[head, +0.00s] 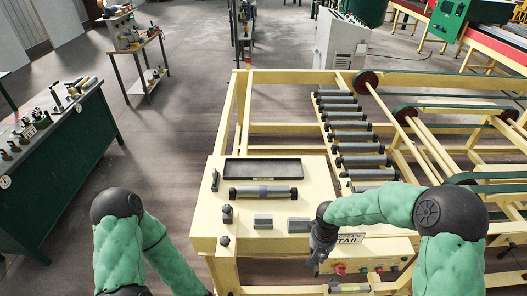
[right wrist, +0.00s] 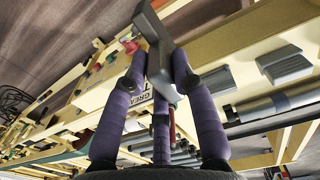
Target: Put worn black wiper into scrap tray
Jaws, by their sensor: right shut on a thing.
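My right gripper (head: 318,262) hangs just off the front edge of the cream table, near the label plate. In the right wrist view its purple fingers (right wrist: 160,85) are closed on a dark grey angular piece (right wrist: 152,28), which appears to be the worn wiper. The piece sticks out past the fingertips and is hard to make out in the head view. A shallow black tray (head: 263,169), which looks like the scrap tray, lies at the back of the tabletop, left of and beyond the gripper. My left arm is at the lower left; its gripper is out of frame.
A grey roller (head: 263,192) lies in front of the tray. Grey blocks (head: 263,221) and small dark posts (head: 227,214) stand nearer the front edge. A roller conveyor (head: 358,147) runs along the right. A green workbench (head: 62,165) stands at the far left across open floor.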

